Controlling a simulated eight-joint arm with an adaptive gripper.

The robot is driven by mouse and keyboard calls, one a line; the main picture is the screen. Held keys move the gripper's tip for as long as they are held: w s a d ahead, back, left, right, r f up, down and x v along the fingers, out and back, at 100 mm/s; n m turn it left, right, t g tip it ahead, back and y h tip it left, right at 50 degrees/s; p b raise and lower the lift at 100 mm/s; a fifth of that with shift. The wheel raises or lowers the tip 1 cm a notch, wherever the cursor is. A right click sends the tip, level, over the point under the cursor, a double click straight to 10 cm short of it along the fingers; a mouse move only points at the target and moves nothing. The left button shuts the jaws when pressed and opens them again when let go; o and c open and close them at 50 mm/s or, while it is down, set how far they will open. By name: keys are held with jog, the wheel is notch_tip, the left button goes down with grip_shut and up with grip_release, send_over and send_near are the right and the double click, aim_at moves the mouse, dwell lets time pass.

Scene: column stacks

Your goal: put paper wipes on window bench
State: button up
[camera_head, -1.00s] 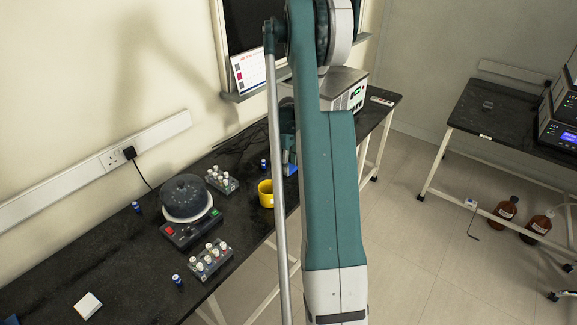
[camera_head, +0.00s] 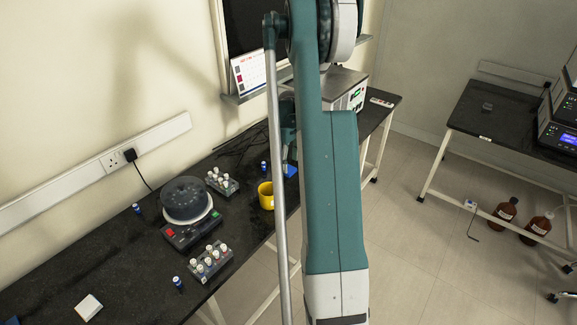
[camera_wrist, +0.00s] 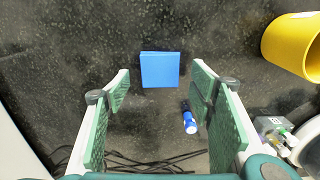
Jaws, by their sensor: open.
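A flat blue box (camera_wrist: 160,70) lies on the black bench, just beyond my fingertips in the wrist view. In the head view a bit of blue (camera_head: 291,170) shows beside my arm. My gripper (camera_wrist: 162,88) is open and empty, its two green pads apart with bench between them. No label is readable, so I cannot tell if the blue box is the paper wipes. A small white box (camera_head: 88,307) lies at the near left of the bench in the head view. The black bench (camera_head: 110,260) runs along the wall under the window.
A yellow cup (camera_head: 266,195) stands close to the blue box. A small blue-capped vial (camera_wrist: 189,122) is near my right finger, with dark cables below. A round device (camera_head: 186,205) and vial racks (camera_head: 211,260) sit farther left. A second bench (camera_head: 500,115) stands at right.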

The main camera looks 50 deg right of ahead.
notch_tip(320, 180, up, 9)
jog(key=p, duration=0.1)
jog(key=shift+f, duration=0.15)
dwell(0.7)
jog(key=a+r+t, duration=0.1)
jog(key=a+r, duration=0.5)
jog(key=a, duration=0.5)
jog(key=a+r+t+h, duration=0.1)
jog(key=a+r, duration=0.5)
jog(key=a, duration=0.5)
jog(key=a+r+t, duration=0.1)
jog(key=a+r, duration=0.6)
jog(key=a, duration=0.4)
jog(key=s+a+t, duration=0.1)
jog(key=s+a, duration=0.5)
jog(key=a, duration=0.3)
jog(key=s+a+t, duration=0.1)
jog(key=s+a, duration=0.5)
jog(key=a, duration=0.4)
jog(key=s+a+t+y, duration=0.1)
jog(key=s+a+t, duration=0.1)
jog(key=s+a, duration=0.4)
jog(key=shift+a+r, duration=0.2)
jog(key=shift+a, duration=1.8)
